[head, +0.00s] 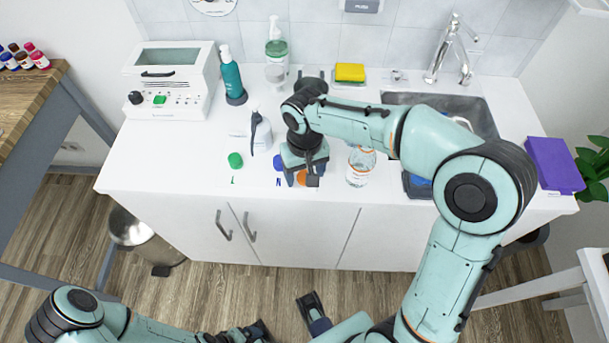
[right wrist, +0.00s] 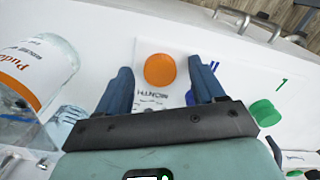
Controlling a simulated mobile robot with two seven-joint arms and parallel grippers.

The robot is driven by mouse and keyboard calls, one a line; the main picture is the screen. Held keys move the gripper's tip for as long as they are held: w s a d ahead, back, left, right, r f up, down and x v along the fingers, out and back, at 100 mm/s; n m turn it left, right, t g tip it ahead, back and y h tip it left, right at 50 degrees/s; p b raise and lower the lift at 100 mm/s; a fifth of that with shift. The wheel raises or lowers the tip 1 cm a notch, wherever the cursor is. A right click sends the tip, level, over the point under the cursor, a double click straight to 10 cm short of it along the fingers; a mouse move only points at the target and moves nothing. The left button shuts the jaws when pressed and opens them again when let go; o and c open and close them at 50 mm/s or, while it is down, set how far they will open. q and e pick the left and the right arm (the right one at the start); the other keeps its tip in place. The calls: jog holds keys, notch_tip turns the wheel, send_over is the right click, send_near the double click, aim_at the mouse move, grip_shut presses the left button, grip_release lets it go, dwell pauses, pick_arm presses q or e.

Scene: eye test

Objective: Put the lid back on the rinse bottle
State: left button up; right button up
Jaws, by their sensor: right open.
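A clear bottle (head: 360,168) with an orange-marked label stands on the white counter, right of my right gripper; no lid shows on it. It fills the left of the right wrist view (right wrist: 30,85), partly cut off. An orange lid (head: 301,179) lies on the counter, also seen in the right wrist view (right wrist: 160,70). My right gripper (head: 304,174) points down at it, open, with the lid between its two blue fingers; I cannot tell the height gap. A green lid (head: 235,160) and a partly hidden blue lid (head: 278,161) lie to the left.
A grey-nozzled wash bottle (head: 260,133) and a teal pump bottle (head: 232,78) stand behind the lids. A white device (head: 170,85) is at the back left, a sink (head: 480,115) at the back right. The counter's front left is clear.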

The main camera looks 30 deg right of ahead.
aim_at(304, 176)
jog(key=c, duration=1.1)
jog(key=shift+r, duration=0.15)
pick_arm(q)
jog(key=r+p, duration=0.1)
jog(key=w+r+p, duration=0.1)
jog(key=r, duration=0.1)
jog(key=r+p, duration=0.1)
jog(key=p, duration=0.1)
jog(key=shift+w+r, duration=0.15)
jog(key=shift+w, duration=0.1)
pick_arm(e)
notch_tip(304, 176, up, 20)
jog(key=shift+f, duration=0.1)
